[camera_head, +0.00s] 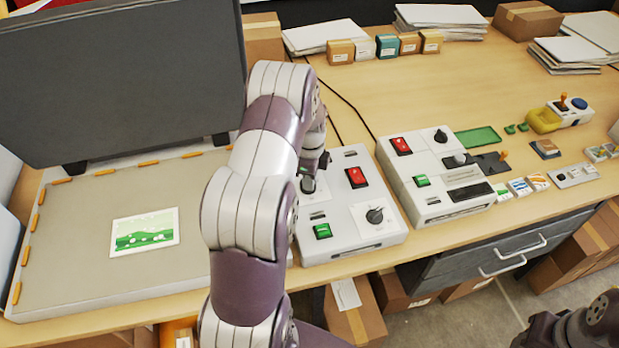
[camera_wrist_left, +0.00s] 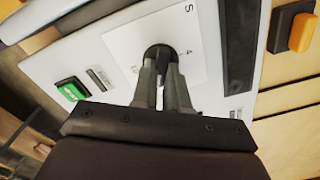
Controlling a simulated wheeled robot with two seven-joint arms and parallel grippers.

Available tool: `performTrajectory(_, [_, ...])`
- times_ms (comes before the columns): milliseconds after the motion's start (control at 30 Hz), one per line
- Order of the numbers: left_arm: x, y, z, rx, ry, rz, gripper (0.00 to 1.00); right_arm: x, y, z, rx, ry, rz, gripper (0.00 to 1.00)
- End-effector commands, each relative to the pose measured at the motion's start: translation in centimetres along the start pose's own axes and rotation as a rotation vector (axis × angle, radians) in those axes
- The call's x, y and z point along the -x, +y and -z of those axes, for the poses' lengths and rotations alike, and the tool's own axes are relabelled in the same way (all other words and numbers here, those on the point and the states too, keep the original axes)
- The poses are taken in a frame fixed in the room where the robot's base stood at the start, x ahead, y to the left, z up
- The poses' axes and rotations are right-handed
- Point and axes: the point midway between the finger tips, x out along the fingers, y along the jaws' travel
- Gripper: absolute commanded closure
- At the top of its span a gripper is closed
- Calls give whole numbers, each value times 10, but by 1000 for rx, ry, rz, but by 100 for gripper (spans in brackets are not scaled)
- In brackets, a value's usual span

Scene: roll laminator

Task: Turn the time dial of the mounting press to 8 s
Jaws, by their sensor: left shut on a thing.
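The mounting press has a flat grey bed (camera_head: 75,235) and a pale control box (camera_head: 340,226) to its right. My left gripper (camera_head: 310,180) reaches down to a dial at the left of this box, and my arm hides part of it. In the left wrist view my left gripper (camera_wrist_left: 160,85) is shut on the black time dial (camera_wrist_left: 158,52). The dial sits on a white plate (camera_wrist_left: 120,42) where an "S" and a "4" show; the other marks and the pointer are hidden or unclear. My right gripper (camera_head: 560,330) is at the bottom right, away from the press.
The box also carries a red switch (camera_head: 357,177), a green button (camera_head: 323,230) and another black dial (camera_head: 375,215). A second control unit (camera_head: 432,178) stands close to its right. A green and white print (camera_head: 145,232) lies on the bed. The raised dark lid (camera_head: 120,80) stands behind.

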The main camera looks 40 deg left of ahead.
Motion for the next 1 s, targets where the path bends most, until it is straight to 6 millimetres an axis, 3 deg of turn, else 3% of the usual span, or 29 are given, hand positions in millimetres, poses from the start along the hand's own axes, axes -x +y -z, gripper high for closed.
performTrajectory(267, [1,-2,0,1,0,5,100,0,0,0,0,0,0,57])
performTrajectory(300, [1,-2,0,1,0,5,73,0,0,0,0,0,0,57])
performTrajectory(333, [1,-2,0,1,0,5,63,0,0,0,0,0,0,57])
performTrajectory(367, [1,-1,0,1,0,4,61,0,0,0,0,0,0,57])
performTrajectory(667, [3,-1,0,1,0,2,61,-1,0,0,0,0,0,57])
performTrajectory(767, [16,-2,0,1,0,5,61,-7,0,-1,0,0,0,57])
performTrajectory(1000, [80,-2,0,1,-1,8,61,-23,0,-3,0,0,0,57])
